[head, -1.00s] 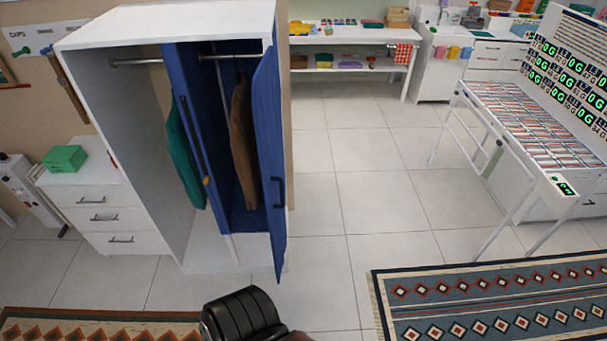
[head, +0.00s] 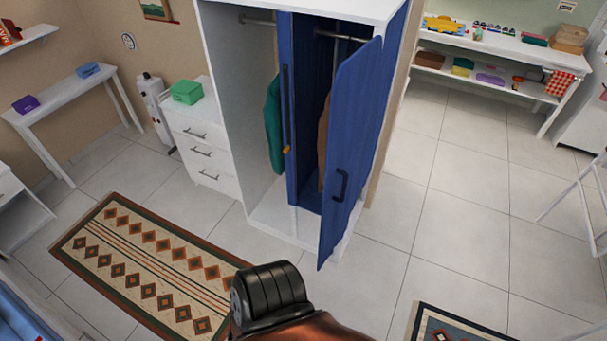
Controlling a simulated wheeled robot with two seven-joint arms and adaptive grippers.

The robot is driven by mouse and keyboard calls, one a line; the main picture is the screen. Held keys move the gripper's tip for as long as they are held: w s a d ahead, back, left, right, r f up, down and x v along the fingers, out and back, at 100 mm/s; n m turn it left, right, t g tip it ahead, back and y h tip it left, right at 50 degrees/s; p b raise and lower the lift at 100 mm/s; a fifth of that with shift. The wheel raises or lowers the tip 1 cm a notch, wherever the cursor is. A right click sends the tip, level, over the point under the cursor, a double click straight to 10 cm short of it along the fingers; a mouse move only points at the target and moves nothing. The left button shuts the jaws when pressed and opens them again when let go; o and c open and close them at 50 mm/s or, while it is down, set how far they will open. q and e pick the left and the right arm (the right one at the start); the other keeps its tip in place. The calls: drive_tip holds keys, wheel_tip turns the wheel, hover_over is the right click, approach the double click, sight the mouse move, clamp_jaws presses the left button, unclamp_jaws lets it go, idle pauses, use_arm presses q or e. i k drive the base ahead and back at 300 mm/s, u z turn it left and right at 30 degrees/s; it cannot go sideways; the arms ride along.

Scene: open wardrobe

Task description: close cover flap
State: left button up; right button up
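No part labelled as a cover flap can be made out; the hinged panel that shows is the blue door (head: 352,150) of the white wardrobe (head: 228,80). This door stands open, swung out at the right side, with a dark handle (head: 341,184) on its face. A narrow blue panel (head: 291,180) with a long dark bar stands upright at the middle of the wardrobe. Neither of my grippers shows. A black ribbed part of my own body is at the bottom centre.
A white drawer unit (head: 207,160) with a green box (head: 187,92) stands left of the wardrobe. A patterned rug (head: 150,265) lies at front left, another (head: 450,325) at bottom right. Tiled floor (head: 460,240) right of the door is clear. A shelf table (head: 480,50) stands behind.

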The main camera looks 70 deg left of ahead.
sight(352, 97)
drive_tip(key=u, duration=2)
drive_tip(key=k, duration=0.5)
drive_tip(key=z, duration=0.5)
drive_tip(key=i, duration=0.7)
drive_tip(key=u, duration=0.05)
